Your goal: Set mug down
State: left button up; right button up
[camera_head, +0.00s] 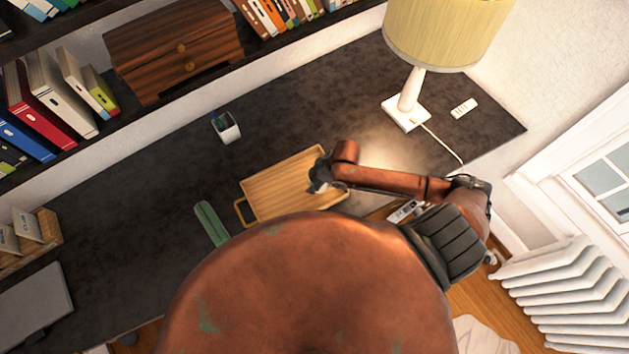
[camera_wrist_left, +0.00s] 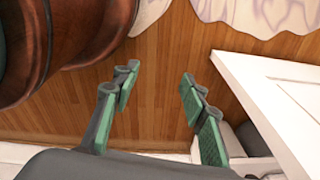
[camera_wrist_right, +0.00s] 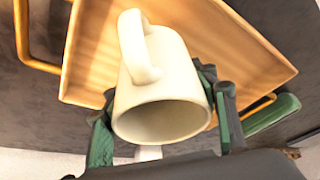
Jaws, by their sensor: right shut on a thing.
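A cream mug (camera_wrist_right: 165,95) is in the right wrist view, its open mouth towards the camera and its handle pointing up in the picture. My right gripper (camera_wrist_right: 160,120) is shut on the mug, with green-padded fingers on both sides of it. A wooden tray (camera_wrist_right: 245,50) lies behind the mug in that view. In the head view my right gripper (camera_head: 320,178) is over the right part of the tray (camera_head: 275,188); the mug is mostly hidden there. My left gripper (camera_wrist_left: 155,100) is open and empty, with wooden floor behind it.
A green object (camera_head: 211,222) lies left of the tray on the dark desk (camera_head: 130,190). A white pen cup (camera_head: 226,127) stands behind it. A lamp (camera_head: 411,95) and a small remote (camera_head: 464,108) are at the right. Desk left of the cup is clear.

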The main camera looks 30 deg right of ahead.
aim_at(316, 181)
jog(key=shift+w+d+f, duration=0.2)
jog(key=shift+w+f, duration=0.2)
jog(key=shift+f, duration=0.15)
jog(key=shift+w+d+f, duration=0.1)
jog(key=shift+w+f, duration=0.05)
jog(key=shift+f, duration=1.55)
jog(key=shift+f, duration=0.15)
jog(key=o, duration=1.4)
jog(key=v, duration=1.2)
